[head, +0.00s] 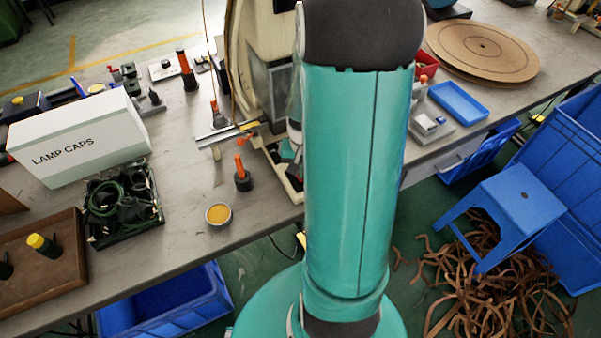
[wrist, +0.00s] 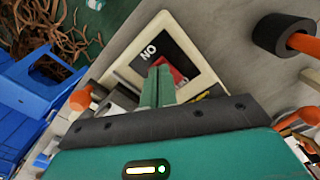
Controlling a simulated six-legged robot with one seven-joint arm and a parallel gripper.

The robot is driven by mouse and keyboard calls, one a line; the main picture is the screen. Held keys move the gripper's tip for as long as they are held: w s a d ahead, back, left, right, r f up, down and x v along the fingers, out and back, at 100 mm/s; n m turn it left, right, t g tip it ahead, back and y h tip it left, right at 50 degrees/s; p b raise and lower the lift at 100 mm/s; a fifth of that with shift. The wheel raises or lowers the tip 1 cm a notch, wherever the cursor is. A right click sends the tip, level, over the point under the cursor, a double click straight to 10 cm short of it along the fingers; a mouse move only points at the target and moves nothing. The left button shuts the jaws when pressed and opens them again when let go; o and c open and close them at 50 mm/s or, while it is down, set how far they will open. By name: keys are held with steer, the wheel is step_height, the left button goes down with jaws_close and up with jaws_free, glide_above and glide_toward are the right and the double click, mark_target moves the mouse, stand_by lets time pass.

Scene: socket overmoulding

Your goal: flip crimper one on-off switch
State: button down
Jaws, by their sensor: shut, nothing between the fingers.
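The crimper, a large cream machine (head: 245,45), stands on the bench in the head view, mostly hidden behind my teal arm. In the wrist view its cream base (wrist: 128,72) carries a black switch plate (wrist: 153,42) with white letters that read "NO" as seen, perhaps "ON" upside down. A red switch (wrist: 183,72) shows on this plate, partly hidden behind my fingers. My gripper (wrist: 158,72) is shut and empty, its green fingertips over the switch area. I cannot tell whether they touch the switch or which way it is set.
In the head view, an orange-topped tool (head: 242,178) and a round tin (head: 218,214) stand near the bench's front edge. A blue stool (head: 515,195) stands on the floor at right.

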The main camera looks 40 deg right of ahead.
steer(key=shift+f, duration=0.2)
steer(key=shift+r, duration=3.55)
steer(key=shift+a, duration=0.1)
steer(key=s+a+r+n+t, duration=0.2)
steer(key=a+r+n, duration=0.2)
steer(key=a+r, duration=0.5)
steer(key=s+a+r+n+t, duration=0.2)
steer(key=a+r+n, duration=0.3)
steer(key=a+r, duration=0.5)
steer(key=a+t, duration=0.1)
steer(key=a, duration=0.2)
steer(key=shift+s+a+r+t, duration=0.25)
steer(key=shift+s+a+t, duration=0.05)
steer(key=shift+a, duration=0.05)
